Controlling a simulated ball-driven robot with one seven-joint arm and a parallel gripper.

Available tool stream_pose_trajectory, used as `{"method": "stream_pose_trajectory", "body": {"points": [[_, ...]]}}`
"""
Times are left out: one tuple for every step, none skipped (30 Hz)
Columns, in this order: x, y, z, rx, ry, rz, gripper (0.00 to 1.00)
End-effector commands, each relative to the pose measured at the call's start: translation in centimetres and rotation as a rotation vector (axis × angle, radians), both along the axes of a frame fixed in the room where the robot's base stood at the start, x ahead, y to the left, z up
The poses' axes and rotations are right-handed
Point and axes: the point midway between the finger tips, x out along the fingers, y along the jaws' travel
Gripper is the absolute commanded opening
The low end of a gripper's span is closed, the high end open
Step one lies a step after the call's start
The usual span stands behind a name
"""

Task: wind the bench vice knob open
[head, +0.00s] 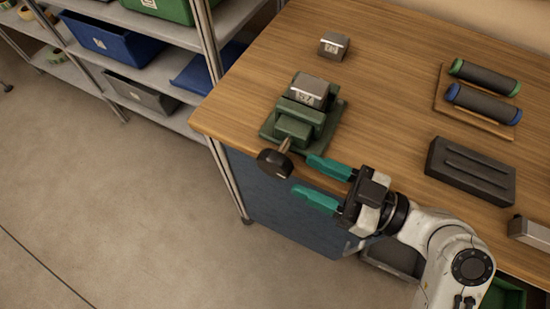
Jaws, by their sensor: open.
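The green bench vice (293,130) stands near the left front corner of the wooden workbench (385,95). A grey metal block (310,92) with a white label sits at its jaws; whether it is clamped I cannot tell. The dark round knob (275,163) sticks out on a short shaft past the bench's front edge. My gripper (311,178) has two teal fingers, spread apart and empty. They point left towards the knob, just to its right. A small gap seems to lie between the fingertips and the knob.
Another labelled grey block (334,45) lies behind the vice. On the right are a wooden board with two dark rollers (484,90), a dark slotted block (470,171) and a light metal piece (530,232). A shelf with bins (115,38) stands left. The floor (110,180) there is clear.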

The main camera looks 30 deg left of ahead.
Motion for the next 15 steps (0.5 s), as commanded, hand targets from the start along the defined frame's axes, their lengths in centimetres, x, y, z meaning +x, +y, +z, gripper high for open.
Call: {"method": "stream_pose_trajectory", "body": {"points": [[-0.1, 0.0, -1.2, -0.003, 0.006, 0.003, 0.51], [-0.1, 1.0, -0.6, 0.002, 0.000, 0.007, 0.51], [-0.2, 1.9, -0.4, 0.001, -0.001, 0.008, 0.51], [-0.2, 2.5, -0.4, 0.001, -0.001, 0.006, 0.51], [-0.2, 3.0, -0.5, 0.000, -0.001, 0.007, 0.51], [-0.1, 3.7, -0.4, 0.001, 0.000, 0.005, 0.51], [-0.1, 4.2, -0.5, 0.000, 0.000, 0.005, 0.51], [-0.1, 4.7, -0.5, 0.000, 0.000, 0.004, 0.51], [-0.1, 5.3, -0.5, 0.001, 0.000, 0.004, 0.51], [-0.1, 5.6, -0.5, 0.001, 0.000, 0.004, 0.51], [-0.1, 6.0, -0.5, 0.000, -0.001, 0.003, 0.51], [0.0, 6.4, -0.5, 0.000, -0.001, 0.002, 0.51], [0.0, 6.6, -0.5, 0.000, 0.000, 0.002, 0.51], [0.0, 6.9, -0.5, 0.000, 0.000, 0.002, 0.51], [0.0, 7.1, -0.6, -0.001, 0.000, 0.002, 0.51]]}}
